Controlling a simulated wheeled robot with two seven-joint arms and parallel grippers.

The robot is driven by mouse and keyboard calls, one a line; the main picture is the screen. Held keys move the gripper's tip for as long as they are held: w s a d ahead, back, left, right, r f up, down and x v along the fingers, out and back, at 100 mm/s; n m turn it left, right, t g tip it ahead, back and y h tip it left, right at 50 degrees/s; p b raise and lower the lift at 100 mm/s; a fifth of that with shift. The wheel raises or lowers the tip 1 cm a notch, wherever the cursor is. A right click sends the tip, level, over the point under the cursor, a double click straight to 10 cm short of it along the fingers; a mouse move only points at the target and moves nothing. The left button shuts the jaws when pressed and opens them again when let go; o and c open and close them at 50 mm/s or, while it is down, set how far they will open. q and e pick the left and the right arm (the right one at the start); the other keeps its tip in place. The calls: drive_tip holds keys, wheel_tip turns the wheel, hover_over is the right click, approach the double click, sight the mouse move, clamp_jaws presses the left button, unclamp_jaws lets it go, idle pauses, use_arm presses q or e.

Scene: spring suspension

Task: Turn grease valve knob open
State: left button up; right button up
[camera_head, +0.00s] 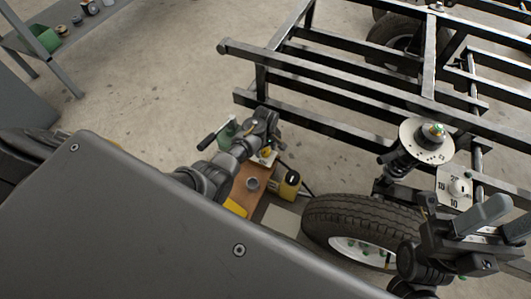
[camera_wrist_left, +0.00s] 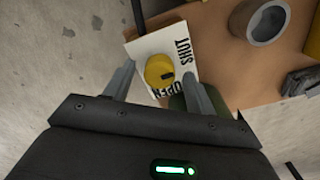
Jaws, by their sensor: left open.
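The yellow grease valve knob (camera_wrist_left: 158,68) sits on a white plate (camera_wrist_left: 148,44) marked SHUT and OPEN in the left wrist view. A short black mark is on the knob's lower right side, near both words; I cannot tell which it points to. My left gripper (camera_wrist_left: 159,76) is open, its two grey fingers on either side of the knob; I cannot tell whether they touch it. In the head view, my left gripper (camera_head: 266,130) is over the plate and partly hides the knob. My right gripper (camera_head: 500,218) is open at the lower right, beside a numbered dial plate (camera_head: 446,188).
A brown board (camera_head: 241,190) under the valve carries a grey cup (camera_head: 252,183); a yellow box (camera_head: 287,185) stands beside it. A tyre (camera_head: 345,210), a spring unit (camera_head: 406,158) and a black frame (camera_head: 330,88) lie to the right.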

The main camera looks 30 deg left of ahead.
use_arm(q)
drive_tip(key=shift+f, duration=0.65)
drive_tip(key=c, duration=1)
